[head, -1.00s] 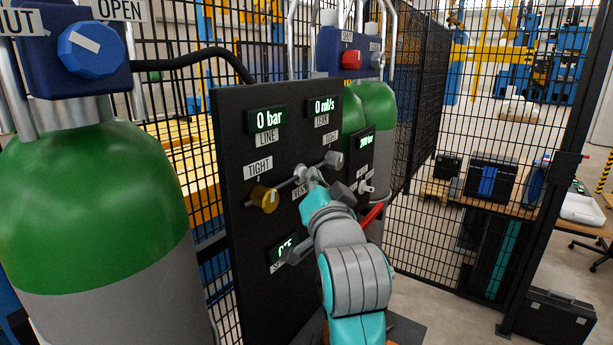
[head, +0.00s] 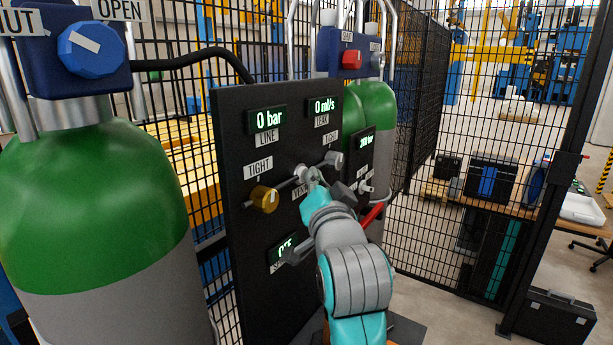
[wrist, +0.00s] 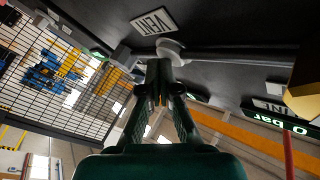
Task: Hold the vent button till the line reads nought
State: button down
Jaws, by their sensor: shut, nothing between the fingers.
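The vent button is a pale round cap (head: 301,171) on the black panel (head: 232,130), above the partly hidden VENT label (head: 299,194). In the wrist view the cap (wrist: 172,47) sits beside the VENT label (wrist: 153,22). My gripper (wrist: 160,72) is shut and empty, its tips right at the cap. They look to be against it, but I cannot tell how far it is pressed. In the head view my gripper (head: 314,178) reaches the same cap from the lower right. The LINE display (head: 268,118) reads 0 bar.
The LEAK display (head: 323,106) reads 0 ml/s. A brass fitting (head: 264,199) and a grey fitting (head: 333,160) flank the cap. A red lever (head: 371,216) is close beside my arm. A green cylinder (head: 90,200) stands at left, with mesh fence (head: 440,220) at right.

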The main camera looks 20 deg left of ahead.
jog(key=shift+s+d, duration=0.35)
jog(key=shift+d, duration=0.45)
jog(key=d, duration=0.1)
jog(key=s+d, duration=0.1)
jog(key=d, duration=0.2)
jog(key=shift+s+d, duration=0.35)
jog(key=shift+f, duration=0.15)
